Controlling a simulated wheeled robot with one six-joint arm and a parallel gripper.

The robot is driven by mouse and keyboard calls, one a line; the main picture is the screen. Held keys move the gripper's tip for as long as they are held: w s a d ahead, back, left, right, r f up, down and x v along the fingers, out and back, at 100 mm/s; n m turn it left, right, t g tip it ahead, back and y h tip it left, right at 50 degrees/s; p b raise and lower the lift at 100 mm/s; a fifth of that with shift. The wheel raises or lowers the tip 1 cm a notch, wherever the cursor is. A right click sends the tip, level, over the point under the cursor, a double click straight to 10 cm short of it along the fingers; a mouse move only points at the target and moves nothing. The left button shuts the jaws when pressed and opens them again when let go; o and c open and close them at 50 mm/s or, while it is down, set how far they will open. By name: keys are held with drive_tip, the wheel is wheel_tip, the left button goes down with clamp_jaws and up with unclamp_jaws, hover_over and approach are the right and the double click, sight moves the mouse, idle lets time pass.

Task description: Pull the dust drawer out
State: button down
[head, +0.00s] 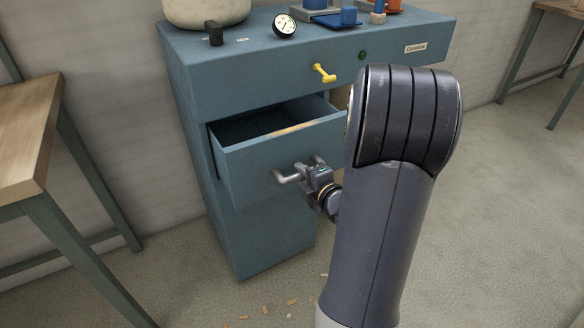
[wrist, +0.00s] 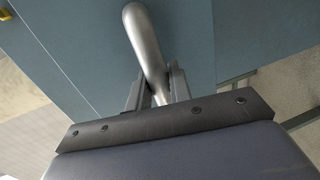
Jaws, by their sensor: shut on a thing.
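The dust drawer (head: 250,165) is a blue box that stands partly out of the blue cabinet (head: 262,243), with its dark inside and a light brown patch near the front edge showing. Its silver bar handle (head: 288,178) is on the front face. My gripper (head: 309,173) is at the right part of the handle and shut on it. In the wrist view the curved handle (wrist: 146,45) runs down between my two fingers (wrist: 157,88). My arm hides the right end of the drawer in the head view.
A yellow lever (head: 324,73) and a green button (head: 362,55) are on the cabinet front above. A gauge (head: 285,26) stands on top. A wooden table (head: 28,130) is at the left. Small brown bits (head: 292,301) lie on the floor below the drawer.

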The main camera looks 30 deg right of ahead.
drive_tip(key=v, duration=0.2)
drive_tip(key=f+v, duration=0.1)
drive_tip(key=v, duration=0.1)
drive_tip(key=shift+s+r, duration=0.1)
drive_tip(key=shift+s, duration=0.4)
drive_tip(key=c, duration=1.3)
unclamp_jaws()
drive_tip(key=shift+c, duration=0.2)
drive_tip(key=p+v, duration=0.1)
drive_tip(key=v, duration=0.9)
drive_tip(key=shift+s, duration=0.4)
drive_tip(key=b+x, duration=0.1)
drive_tip(key=x, duration=1)
drive_tip(key=shift+r, duration=0.1)
